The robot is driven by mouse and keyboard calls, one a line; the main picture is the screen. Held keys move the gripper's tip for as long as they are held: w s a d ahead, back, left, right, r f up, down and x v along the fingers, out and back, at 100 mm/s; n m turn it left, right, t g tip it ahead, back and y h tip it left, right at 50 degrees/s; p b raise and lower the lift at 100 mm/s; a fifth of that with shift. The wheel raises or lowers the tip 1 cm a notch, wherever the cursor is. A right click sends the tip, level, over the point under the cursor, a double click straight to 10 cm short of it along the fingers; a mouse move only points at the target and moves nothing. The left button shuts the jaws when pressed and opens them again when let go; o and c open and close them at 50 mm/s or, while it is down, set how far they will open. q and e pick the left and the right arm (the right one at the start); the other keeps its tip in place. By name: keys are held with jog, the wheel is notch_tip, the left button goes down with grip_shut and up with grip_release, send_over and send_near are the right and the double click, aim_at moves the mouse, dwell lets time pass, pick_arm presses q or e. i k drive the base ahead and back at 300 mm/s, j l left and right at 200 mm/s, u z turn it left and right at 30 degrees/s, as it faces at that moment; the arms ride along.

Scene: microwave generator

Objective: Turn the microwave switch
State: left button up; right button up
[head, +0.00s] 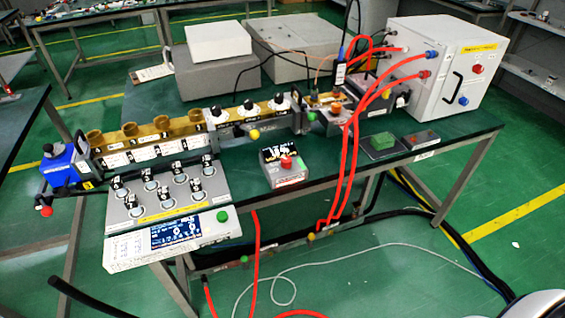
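Neither of my grippers shows in the head view. Several parts could be the microwave switch, and I cannot tell which one it is. A small box with a red knob (286,162) stands at the front middle of the table. A white cabinet (440,60) at the back right has a red knob (477,69), a blue knob (463,99) and a black handle. A control panel (170,238) at the front left has a lit blue display and a green button (222,216). Black knobs on silver bases (165,190) sit behind it.
A brass waveguide assembly (160,127) runs across the table (340,165), with a blue unit (65,162) at its left end. Red cables (350,150) hang over the front edge. Grey boxes (215,75) stand behind. Cables lie on the green floor.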

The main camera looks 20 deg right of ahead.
aim_at(286, 161)
jog(key=j+z, duration=0.1)
jog(key=z, duration=0.3)
jog(key=k+z, duration=0.15)
jog(key=z, duration=0.25)
jog(key=k+j+z, duration=0.1)
jog(key=z, duration=0.3)
jog(key=k+z, duration=0.1)
jog(key=z, duration=0.35)
